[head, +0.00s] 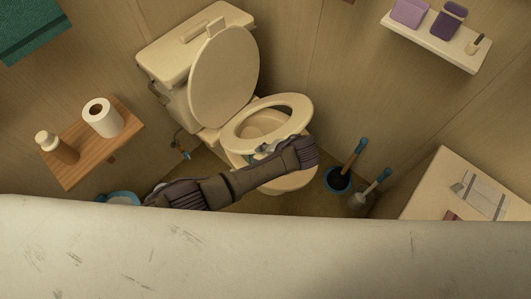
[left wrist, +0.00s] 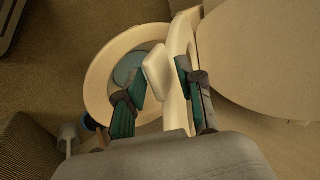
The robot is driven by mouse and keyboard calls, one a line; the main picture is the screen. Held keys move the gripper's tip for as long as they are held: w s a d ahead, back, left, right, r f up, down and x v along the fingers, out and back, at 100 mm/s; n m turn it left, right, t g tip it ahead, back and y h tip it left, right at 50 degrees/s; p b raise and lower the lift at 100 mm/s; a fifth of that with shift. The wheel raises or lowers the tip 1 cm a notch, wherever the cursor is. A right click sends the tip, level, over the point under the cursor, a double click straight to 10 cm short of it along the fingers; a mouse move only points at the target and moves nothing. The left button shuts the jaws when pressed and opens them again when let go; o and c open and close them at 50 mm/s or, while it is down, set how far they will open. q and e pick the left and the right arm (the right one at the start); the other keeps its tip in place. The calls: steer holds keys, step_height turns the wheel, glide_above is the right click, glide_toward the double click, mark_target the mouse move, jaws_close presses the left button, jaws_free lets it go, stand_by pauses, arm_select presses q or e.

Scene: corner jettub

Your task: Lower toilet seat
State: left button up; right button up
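The cream toilet (head: 173,47) stands against the back wall with its lid (head: 222,65) up. The toilet seat (head: 299,105) is an oval ring, tilted partway up over the bowl (head: 293,184). My left arm reaches in front of the bowl, and the left gripper (head: 264,149) is at the seat's lower edge, partly hidden. In the left wrist view the left gripper (left wrist: 161,72) has its teal fingers apart, one on each side of the seat (left wrist: 176,112), which shows nearly edge-on. A pale pad on the seat lies near the left finger. The right gripper is not in view.
A wooden shelf (head: 78,165) with a paper roll (head: 102,118) and a bottle is at left. A plunger (head: 345,169) and a toilet brush (head: 369,190) stand right of the bowl. A wall shelf (head: 433,41) and a counter (head: 430,190) are at right. A pale worn surface (head: 265,260) fills the foreground.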

arm_select(q)
steer(key=v, duration=0.7)
stand_by(0.4)
